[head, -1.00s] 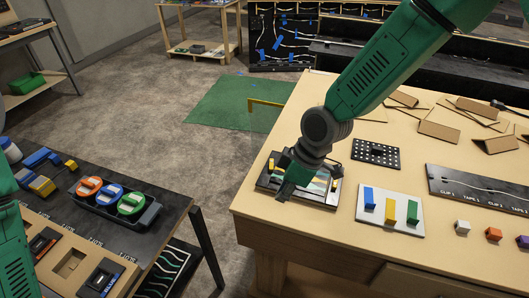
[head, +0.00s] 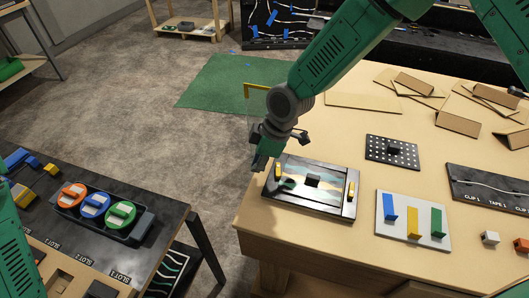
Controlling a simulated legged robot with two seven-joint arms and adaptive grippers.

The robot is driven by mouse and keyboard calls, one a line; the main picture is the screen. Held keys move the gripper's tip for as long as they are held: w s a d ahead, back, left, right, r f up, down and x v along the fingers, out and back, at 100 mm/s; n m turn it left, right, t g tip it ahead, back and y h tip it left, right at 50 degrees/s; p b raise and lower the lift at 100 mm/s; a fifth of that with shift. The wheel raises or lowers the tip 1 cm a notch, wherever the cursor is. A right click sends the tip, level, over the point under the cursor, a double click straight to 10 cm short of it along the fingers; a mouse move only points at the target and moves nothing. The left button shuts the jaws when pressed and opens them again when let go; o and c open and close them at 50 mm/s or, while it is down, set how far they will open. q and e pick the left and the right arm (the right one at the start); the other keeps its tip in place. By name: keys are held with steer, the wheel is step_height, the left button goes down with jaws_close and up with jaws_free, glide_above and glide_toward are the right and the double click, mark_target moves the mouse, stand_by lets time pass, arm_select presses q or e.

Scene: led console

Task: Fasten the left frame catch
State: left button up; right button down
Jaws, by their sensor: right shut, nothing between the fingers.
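A black frame (head: 318,209) lies flat on the wooden table, with a dark, streaked picture-like panel and a small black block in its middle. A yellow left catch (head: 277,171) sits on its left side and a yellow right catch (head: 351,191) on its right side. Whether either catch is fastened cannot be told at this size. My right gripper (head: 260,163) is shut and empty, just beyond the frame's left edge, close to the left catch. It appears apart from the catch. My left arm shows at the lower left edge; its gripper is out of view.
A white board (head: 407,242) with blue, yellow and green pieces stands right of the frame. A perforated black plate (head: 378,151) lies behind it. A dark bench (head: 165,225) with a tray of coloured round pieces is at left, across a floor gap.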

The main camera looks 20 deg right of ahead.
mark_target(269, 173)
steer(key=shift+s+d+f, duration=0.1)
steer(key=shift+d+f, duration=0.2)
steer(key=shift+f, duration=0.3)
steer(key=shift+s+d+r+p, duration=0.2)
steer(key=shift+s+d, duration=0.05)
steer(key=shift+d, duration=0.15)
steer(key=shift+s+d+r+p, duration=0.15)
steer(key=shift+s+d+p, duration=0.1)
steer(key=shift+d, duration=0.15)
steer(key=shift+s+d, duration=0.3)
steer(key=shift+d, duration=0.05)
arm_select(q)
steer(key=shift+f, duration=0.2)
arm_select(e)
steer(key=shift+w+d+f, duration=0.15)
steer(key=shift+w+d, duration=0.05)
steer(key=shift+d, duration=0.15)
arm_select(q)
steer(key=shift+s, duration=0.15)
